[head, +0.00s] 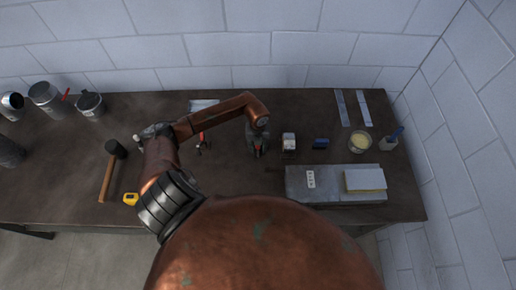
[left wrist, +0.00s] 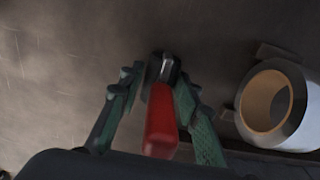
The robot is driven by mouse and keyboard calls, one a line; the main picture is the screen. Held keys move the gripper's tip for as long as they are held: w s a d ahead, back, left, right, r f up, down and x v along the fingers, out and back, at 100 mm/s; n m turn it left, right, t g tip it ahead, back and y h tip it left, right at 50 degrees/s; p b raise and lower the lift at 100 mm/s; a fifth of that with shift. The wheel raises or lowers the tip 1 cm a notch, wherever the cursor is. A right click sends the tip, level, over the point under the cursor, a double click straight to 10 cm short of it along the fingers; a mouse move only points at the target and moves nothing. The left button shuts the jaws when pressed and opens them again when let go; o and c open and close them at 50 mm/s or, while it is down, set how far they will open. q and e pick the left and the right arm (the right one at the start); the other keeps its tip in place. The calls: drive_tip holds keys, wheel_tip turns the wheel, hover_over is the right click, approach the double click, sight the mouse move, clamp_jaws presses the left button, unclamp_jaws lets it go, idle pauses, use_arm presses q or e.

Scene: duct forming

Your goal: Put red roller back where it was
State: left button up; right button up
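The red roller shows in the left wrist view by its red handle (left wrist: 160,122), which lies between the two green fingers, with a metal and dark end at their tips. My left gripper (left wrist: 160,78) has its fingers drawn in around the roller, close on both sides. In the head view my left gripper (head: 257,143) points down over the middle of the bench, with a small red part at its lower end. The gripper hides most of the roller there. Whether the roller touches the bench is unclear. My right gripper is out of view.
A white tape roll (left wrist: 275,103) lies close right of the gripper; it also shows in the head view (head: 288,142). A mallet (head: 109,172) and metal ducts (head: 47,97) are left.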

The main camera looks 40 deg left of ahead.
use_arm(q)
drive_tip(key=shift+o, duration=0.4)
drive_tip(key=shift+r, duration=0.25)
wheel_tip(320, 180, up, 10)
drive_tip(key=shift+r+b, duration=0.2)
drive_tip(key=shift+b, duration=0.7)
drive_tip(key=shift+r, duration=0.7)
